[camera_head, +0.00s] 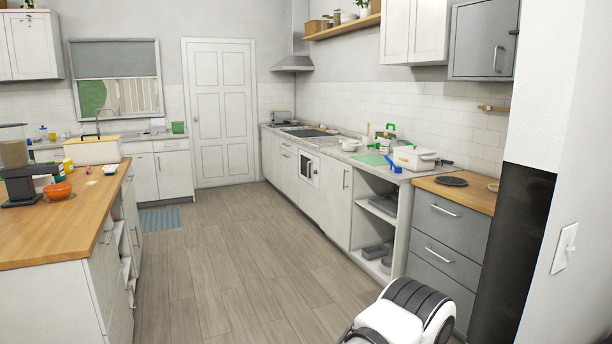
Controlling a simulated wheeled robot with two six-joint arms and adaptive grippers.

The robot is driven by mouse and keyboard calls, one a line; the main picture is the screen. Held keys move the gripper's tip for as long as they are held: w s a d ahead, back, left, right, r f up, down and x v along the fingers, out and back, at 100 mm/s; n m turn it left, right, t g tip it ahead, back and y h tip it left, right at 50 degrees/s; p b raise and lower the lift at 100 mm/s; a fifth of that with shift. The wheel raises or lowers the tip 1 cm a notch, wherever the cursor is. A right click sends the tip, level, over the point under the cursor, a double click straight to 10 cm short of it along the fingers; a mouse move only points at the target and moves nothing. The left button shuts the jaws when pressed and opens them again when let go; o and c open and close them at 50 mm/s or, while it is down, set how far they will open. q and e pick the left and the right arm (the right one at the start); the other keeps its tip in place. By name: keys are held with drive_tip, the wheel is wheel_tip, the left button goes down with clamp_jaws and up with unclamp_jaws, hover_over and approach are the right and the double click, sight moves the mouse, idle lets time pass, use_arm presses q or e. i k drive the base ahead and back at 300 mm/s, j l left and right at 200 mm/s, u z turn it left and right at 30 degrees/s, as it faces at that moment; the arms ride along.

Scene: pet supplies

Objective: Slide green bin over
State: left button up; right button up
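A small green bin (178,127) stands on the far back counter, to the right of the sink and left of the white door. It looks small from here and its contents cannot be made out. Neither of my grippers shows in the head view. A white and black rounded part at the bottom right edge seems to be mine.
A wooden-topped island (70,215) fills the left, with an orange bowl (57,191) on it. A long counter (330,150) runs along the right wall. The wooden floor (225,260) between them is clear toward the door (221,110). A blue mat (160,219) lies by the back cabinets.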

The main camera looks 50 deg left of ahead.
sight(177, 128)
drive_tip(key=i+j+u, duration=0.15)
drive_tip(key=j+u, duration=0.25)
drive_tip(key=i+j+u, duration=0.25)
drive_tip(key=j+u, duration=0.2)
drive_tip(key=i+j+u, duration=0.25)
drive_tip(key=j+u, duration=0.15)
drive_tip(key=i+j+u, duration=0.8)
drive_tip(key=i, duration=0.35)
drive_tip(key=i+u, duration=0.4)
drive_tip(key=i, duration=2.45)
drive_tip(key=i+l, duration=0.1)
drive_tip(key=i, duration=4.2)
drive_tip(key=i+l+u, duration=0.15)
drive_tip(key=i+u, duration=0.25)
drive_tip(key=i, duration=0.45)
